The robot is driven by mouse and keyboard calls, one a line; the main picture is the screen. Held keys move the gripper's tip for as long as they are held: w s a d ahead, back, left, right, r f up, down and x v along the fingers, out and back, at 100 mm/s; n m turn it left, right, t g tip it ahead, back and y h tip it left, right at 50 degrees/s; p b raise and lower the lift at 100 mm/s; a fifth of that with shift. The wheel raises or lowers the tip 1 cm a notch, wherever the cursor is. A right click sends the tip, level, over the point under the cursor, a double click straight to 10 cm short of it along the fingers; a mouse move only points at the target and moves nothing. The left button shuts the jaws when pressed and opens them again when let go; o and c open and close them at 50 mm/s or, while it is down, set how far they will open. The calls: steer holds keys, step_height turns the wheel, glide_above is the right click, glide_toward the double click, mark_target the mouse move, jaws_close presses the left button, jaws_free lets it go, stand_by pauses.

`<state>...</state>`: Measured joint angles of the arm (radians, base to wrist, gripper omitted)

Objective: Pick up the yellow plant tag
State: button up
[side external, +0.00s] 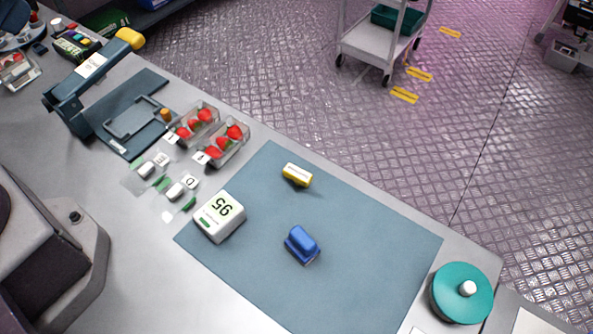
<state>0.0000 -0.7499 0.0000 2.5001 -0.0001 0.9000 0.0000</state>
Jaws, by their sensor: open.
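The yellow plant tag (297,175) is a small yellow block with a white printed label on its face. It lies on the blue-grey mat (370,250), near the mat's far edge. Nothing touches it or covers it. My gripper is not in view. Only a dark and grey part, probably of my arm or base, shows at the lower left.
A blue block (302,244) sits nearer on the mat. A white display box (220,216) stands at the mat's left corner. Strawberry punnets (227,147), a hinged press (92,72) and small labelled pieces lie left. A teal round lid (461,291) is right.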

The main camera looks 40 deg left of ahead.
steer(key=o, duration=0.8)
steer(key=shift+d, duration=0.1)
